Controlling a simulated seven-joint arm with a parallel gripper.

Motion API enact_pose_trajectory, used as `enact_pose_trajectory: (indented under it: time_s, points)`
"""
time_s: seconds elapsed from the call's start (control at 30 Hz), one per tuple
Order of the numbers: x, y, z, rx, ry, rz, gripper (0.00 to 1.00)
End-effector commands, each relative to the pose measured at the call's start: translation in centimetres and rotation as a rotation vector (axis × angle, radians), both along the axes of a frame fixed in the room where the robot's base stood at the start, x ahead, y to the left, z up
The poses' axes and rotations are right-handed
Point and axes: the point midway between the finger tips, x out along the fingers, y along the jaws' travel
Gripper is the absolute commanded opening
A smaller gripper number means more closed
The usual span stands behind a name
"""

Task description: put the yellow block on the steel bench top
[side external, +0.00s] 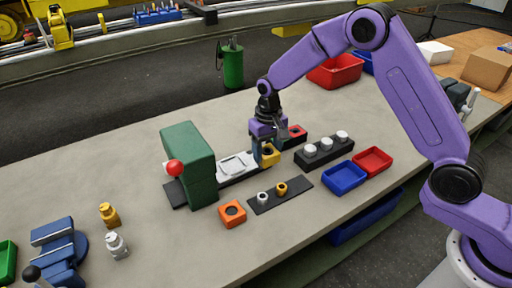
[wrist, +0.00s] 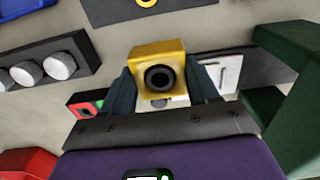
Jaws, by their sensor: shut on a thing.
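The yellow block (side external: 270,154) has a dark round hole in one face. It also shows in the wrist view (wrist: 158,70), between the two dark fingers. My gripper (side external: 264,153) is shut on it, pointing down near the right end of a dark base strip with a light plate. I cannot tell whether the block touches the strip. The bench top (side external: 90,170) is a broad grey surface, with bare areas at the left and back.
A green press (side external: 188,150) with a red ball knob stands left of my gripper. An orange block (side external: 232,214), a black strip (side external: 297,191) with small fittings, a black rack (side external: 324,152), a blue tray (side external: 344,178) and a red tray (side external: 373,160) lie nearby.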

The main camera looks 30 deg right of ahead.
Motion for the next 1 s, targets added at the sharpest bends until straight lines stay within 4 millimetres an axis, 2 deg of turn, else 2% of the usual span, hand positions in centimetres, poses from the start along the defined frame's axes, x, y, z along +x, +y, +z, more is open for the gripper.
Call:
enact_pose_trajectory:
  time_s: [0.23,0.7,1.0]
  points:
    - [-0.6,-0.4,-0.5,0.000,-0.001,0.000,0.30]
    - [-0.5,-0.4,-4.1,0.000,-0.001,0.001,0.30]
    - [-0.5,-0.3,-4.7,0.001,-0.003,0.001,0.30]
